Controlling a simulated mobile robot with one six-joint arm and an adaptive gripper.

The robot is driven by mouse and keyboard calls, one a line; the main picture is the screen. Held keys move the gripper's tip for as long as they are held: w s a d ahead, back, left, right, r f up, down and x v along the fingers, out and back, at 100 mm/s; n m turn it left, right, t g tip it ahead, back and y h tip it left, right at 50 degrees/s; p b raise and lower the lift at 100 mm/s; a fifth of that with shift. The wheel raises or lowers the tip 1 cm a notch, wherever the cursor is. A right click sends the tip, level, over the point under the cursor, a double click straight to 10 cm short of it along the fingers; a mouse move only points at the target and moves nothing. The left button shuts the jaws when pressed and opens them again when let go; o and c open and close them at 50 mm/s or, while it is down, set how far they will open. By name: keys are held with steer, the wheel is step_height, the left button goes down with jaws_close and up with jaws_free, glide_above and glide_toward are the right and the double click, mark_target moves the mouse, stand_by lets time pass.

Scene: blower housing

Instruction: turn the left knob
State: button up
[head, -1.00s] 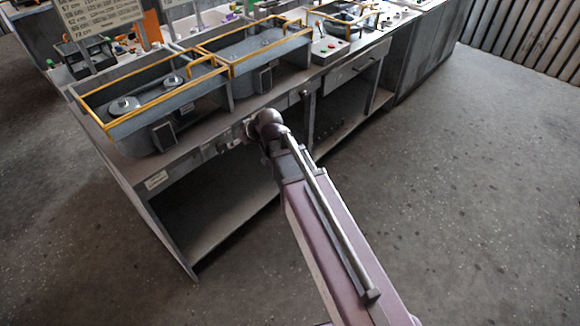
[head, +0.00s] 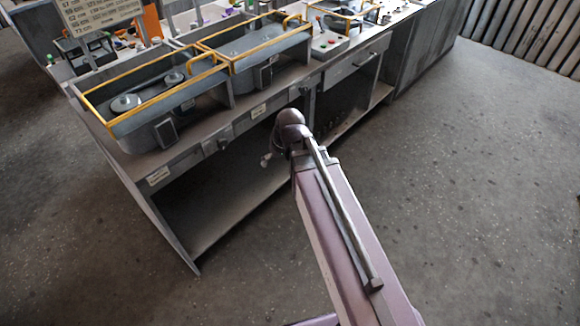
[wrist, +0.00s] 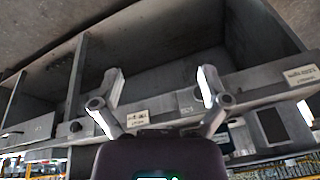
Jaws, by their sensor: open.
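The front rail of the grey bench carries a small left knob (head: 223,143) and, further right, a right knob (head: 294,94). In the wrist view the bench appears upside down, so the left knob (wrist: 228,101) is right of centre, behind one finger, and the right knob (wrist: 75,127) is at the left. My gripper (wrist: 160,80) is open with nothing between its fingers. In the head view my gripper (head: 266,160) is mostly hidden by my wrist, in front of the bench, right of and lower in the picture than the left knob.
Two grey housings with yellow rails, a left one (head: 150,95) and a right one (head: 255,45), sit on the bench. A label (head: 258,111) is on the rail between the knobs. Below are open shelves (head: 225,205). The floor (head: 460,190) at right is clear.

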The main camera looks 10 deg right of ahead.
steer(key=shift+m+g+h, duration=0.7)
steer(key=shift+m, duration=0.1)
steer(key=shift+s+d+p, duration=0.15)
steer(key=shift+s+d, duration=0.75)
steer(key=shift+s, duration=0.2)
steer(key=shift+s+d+p, duration=0.15)
steer(key=shift+s+d, duration=0.75)
steer(key=shift+s, duration=0.15)
steer(key=s, duration=0.1)
steer(key=s+d, duration=0.1)
steer(key=s+d+m+g, duration=0.1)
steer(key=shift+d+r+h, duration=0.15)
steer(key=shift+r+h, duration=0.1)
steer(key=shift+h, duration=0.15)
steer(key=shift+f, duration=0.1)
